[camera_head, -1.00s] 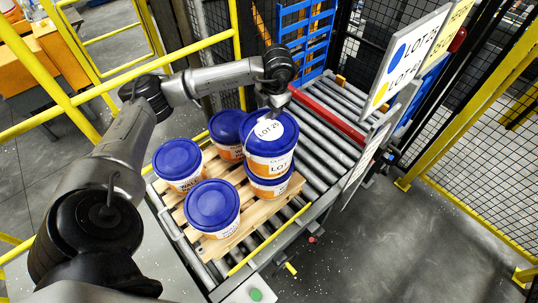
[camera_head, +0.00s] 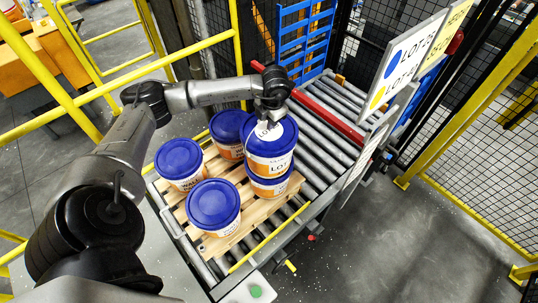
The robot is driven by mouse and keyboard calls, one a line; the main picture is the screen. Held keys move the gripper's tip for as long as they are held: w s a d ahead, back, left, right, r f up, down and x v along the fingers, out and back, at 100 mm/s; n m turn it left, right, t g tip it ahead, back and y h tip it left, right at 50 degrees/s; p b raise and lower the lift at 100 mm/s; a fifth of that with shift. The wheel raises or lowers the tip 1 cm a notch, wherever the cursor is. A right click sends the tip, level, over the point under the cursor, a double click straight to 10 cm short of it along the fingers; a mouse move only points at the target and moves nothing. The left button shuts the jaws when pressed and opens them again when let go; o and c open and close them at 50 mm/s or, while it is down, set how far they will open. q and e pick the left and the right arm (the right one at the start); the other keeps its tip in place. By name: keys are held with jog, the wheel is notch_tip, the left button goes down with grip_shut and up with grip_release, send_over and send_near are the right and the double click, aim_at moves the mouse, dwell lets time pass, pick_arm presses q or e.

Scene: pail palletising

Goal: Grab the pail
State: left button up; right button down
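Several white and orange pails with blue lids stand on a wooden pallet (camera_head: 243,222). At its right side, one pail (camera_head: 270,160) with a LOT label sits on top of another pail (camera_head: 269,186). Single pails stand at the left (camera_head: 180,165), front (camera_head: 213,208) and back (camera_head: 228,133). My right gripper is not in view.
The pallet rests on a roller conveyor (camera_head: 318,128) with a red bar (camera_head: 326,117) across it behind the pails. A lot sign (camera_head: 410,60) stands at the right. Yellow rails (camera_head: 150,67) and mesh fencing surround the cell. Grey floor at the lower right is clear.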

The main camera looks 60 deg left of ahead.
pick_arm(q)
grip_shut()
dwell(1.0)
jog(key=shift+r, duration=0.1)
